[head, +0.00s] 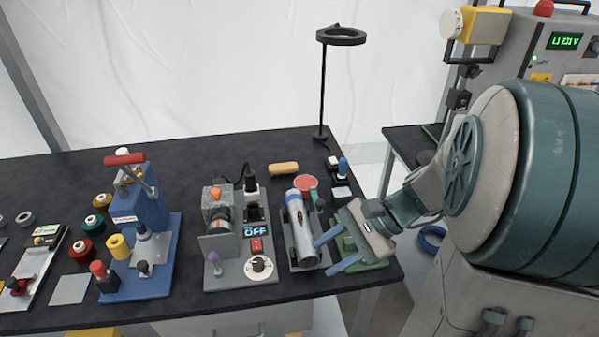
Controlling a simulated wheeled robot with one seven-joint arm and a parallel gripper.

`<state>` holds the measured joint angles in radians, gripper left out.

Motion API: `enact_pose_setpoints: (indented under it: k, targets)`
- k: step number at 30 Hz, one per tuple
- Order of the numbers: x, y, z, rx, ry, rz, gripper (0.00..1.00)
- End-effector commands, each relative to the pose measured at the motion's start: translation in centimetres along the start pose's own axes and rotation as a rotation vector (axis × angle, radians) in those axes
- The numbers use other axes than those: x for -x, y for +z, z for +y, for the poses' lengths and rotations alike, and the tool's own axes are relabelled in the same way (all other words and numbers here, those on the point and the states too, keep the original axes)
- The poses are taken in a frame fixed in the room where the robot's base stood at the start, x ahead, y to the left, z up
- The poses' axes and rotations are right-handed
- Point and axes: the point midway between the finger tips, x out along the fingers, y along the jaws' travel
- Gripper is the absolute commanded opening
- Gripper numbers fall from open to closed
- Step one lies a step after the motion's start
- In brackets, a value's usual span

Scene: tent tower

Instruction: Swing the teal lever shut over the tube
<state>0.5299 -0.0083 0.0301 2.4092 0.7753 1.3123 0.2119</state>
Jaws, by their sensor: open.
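A silver tube (297,228) lies on a narrow grey base near the right front of the black table. A small teal piece (320,203), which looks like the lever, stands at the tube's right near its far end, beside a red disc (306,183). It appears clear of the tube's top, but its exact angle is too small to tell. My gripper (324,257) is open, its two blue fingers apart and pointing left toward the near half of the tube. I cannot tell whether they touch it. The gripper hides part of the area right of the tube.
A green fixture (375,266) sits below my gripper. A grey switch unit (240,258) stands close left of the tube, with a blue press (145,235) further left. A black ring stand (322,90) rises behind.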

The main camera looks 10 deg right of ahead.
Motion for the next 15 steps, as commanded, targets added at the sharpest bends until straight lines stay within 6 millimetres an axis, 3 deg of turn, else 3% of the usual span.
enact_pose_setpoints:
  k: [1, 4, 9, 15]
  targets:
    - [-0.2, -2.0, -0.4, -0.111, -0.085, -0.071, 0.41]
    - [0.8, -4.8, -1.9, -0.299, -0.268, -0.211, 0.41]
    - [3.7, -9.8, -3.3, -0.529, -0.552, -0.409, 0.41]
    - [6.2, -13.2, -3.5, -0.640, -0.732, -0.523, 0.41]
